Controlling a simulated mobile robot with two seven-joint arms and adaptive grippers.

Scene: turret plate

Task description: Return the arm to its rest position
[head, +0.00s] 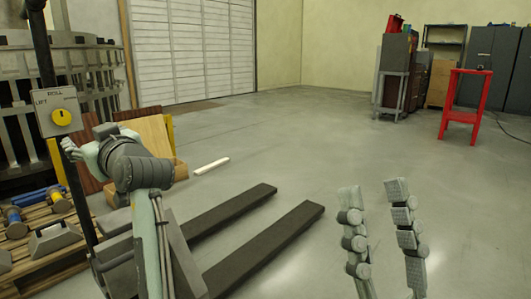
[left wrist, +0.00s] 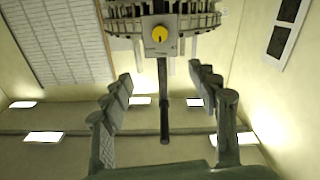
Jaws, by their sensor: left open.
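My left gripper (head: 80,147) shows small in the head view, at the end of my bent left arm, just below and right of a control box (head: 47,123). In the left wrist view my left gripper (left wrist: 163,82) has its two fingers wide apart, with nothing held between them. The control box (left wrist: 151,46) with its yellow knob (left wrist: 159,34) is beyond the fingertips there, on a dark post (left wrist: 163,105). My right gripper (head: 377,213) stands at the lower right of the head view. Its two fingers are spread and empty, above bare floor.
The dark post (head: 42,60) and a grey slotted ring structure (head: 90,75) stand close to my left arm. A pallet (head: 42,240) with tools and two dark forks (head: 265,245) lie low. A red stand (head: 462,105) and cabinets are far right.

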